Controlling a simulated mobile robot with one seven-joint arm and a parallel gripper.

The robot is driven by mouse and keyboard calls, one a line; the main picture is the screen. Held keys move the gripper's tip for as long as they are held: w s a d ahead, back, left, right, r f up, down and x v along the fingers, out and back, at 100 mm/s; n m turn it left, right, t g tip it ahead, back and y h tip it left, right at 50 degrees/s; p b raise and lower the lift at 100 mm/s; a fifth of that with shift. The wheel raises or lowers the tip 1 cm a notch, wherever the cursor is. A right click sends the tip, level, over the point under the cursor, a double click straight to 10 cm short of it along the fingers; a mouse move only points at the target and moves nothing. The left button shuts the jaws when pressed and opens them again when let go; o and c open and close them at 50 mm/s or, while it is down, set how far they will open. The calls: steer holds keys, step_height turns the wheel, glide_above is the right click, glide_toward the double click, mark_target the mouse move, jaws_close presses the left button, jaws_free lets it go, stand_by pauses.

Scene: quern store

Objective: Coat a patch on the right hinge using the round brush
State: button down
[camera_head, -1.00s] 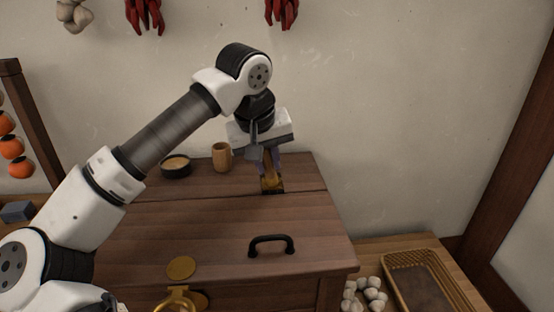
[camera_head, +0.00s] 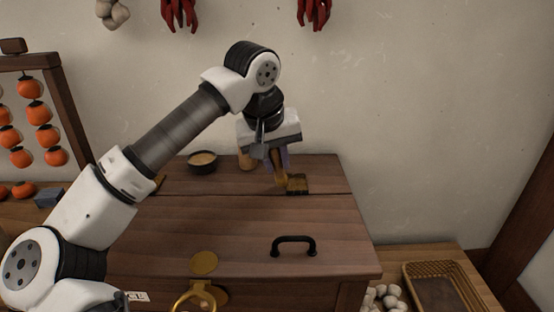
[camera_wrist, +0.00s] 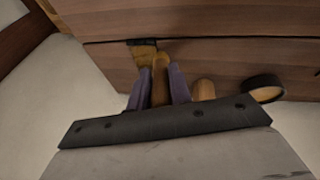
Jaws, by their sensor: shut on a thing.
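My gripper (camera_head: 279,163) is shut on the round brush (camera_head: 281,178), which points down at the back of the wooden chest. In the wrist view the purple fingers hold the brush's wooden handle (camera_wrist: 160,82). The right hinge (camera_head: 299,185), a dark and golden-brown plate at the lid seam, lies just right of the brush. In the wrist view the hinge (camera_wrist: 144,52) is just left of the brush end. I cannot tell whether the bristles touch the hinge or the wood beside it.
A dark bowl (camera_head: 202,163) with pale contents and a wooden cup (camera_head: 245,159), partly hidden by my gripper, stand on the chest's back strip. A black handle (camera_head: 293,244) rises from the lid. A basket (camera_head: 452,269) stands lower right.

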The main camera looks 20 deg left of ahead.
steer(key=shift+r+p, duration=1.75)
steer(key=shift+r, duration=1)
steer(key=shift+r, duration=0.1)
steer(key=shift+r+p, duration=1.15)
steer(key=shift+r, duration=0.35)
steer(key=shift+d+f, duration=0.1)
